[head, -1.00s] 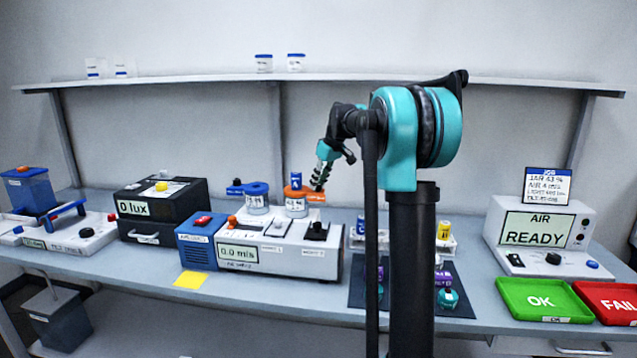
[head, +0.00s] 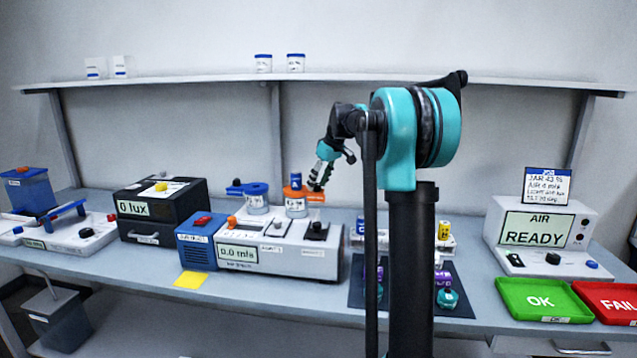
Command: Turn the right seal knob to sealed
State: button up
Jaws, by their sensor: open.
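Two short white jars stand behind the grey and white metering box. The left jar (head: 257,205) has a blue top with a side lever. The right jar (head: 295,209) has an orange top (head: 303,194) reaching to the right, with a blue piece (head: 296,180) standing on it. Which part is the right seal knob, and any seal marking, is too small to tell. My gripper (head: 315,187) is open and tilted downward at the right end of the orange top. Whether its fingers touch the orange part cannot be told.
The metering box (head: 268,257), reading 0.0 m/s, stands in front of the jars, with a black knob (head: 317,229) on top. A black lux box (head: 157,226) is to the left. A dark mat (head: 456,299), the AIR READY unit (head: 505,213) and trays are to the right.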

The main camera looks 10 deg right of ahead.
jog(key=v, duration=1.2)
jog(key=shift+w, duration=0.1)
